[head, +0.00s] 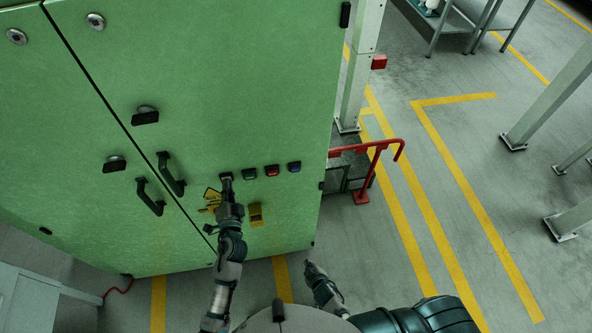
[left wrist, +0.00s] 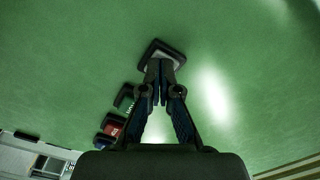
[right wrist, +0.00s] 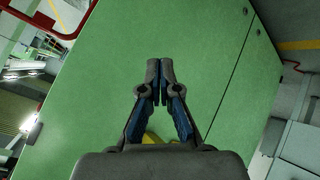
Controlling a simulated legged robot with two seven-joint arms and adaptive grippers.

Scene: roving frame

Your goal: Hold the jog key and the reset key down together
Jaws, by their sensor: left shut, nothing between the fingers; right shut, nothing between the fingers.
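A row of square keys runs across the green cabinet front: a dark-framed, pale-faced key (left wrist: 157,50) at the left, then a green key (head: 249,173), a red key (head: 272,170) and a blue key (head: 294,166). I cannot read their labels, so I cannot tell jog from reset by name. My left gripper (head: 227,181) is shut and empty, its tips at the pale key and covering part of it; whether it is pressed in is unclear. My right gripper (head: 308,265) is shut and empty, low and apart from the keys, pointing toward the cabinet.
The green cabinet (head: 230,100) has two black handles (head: 171,175) left of the keys. A yellow padlock-like item (head: 256,214) and yellow tags hang below the keys. A red rail (head: 375,148) stands right of the cabinet.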

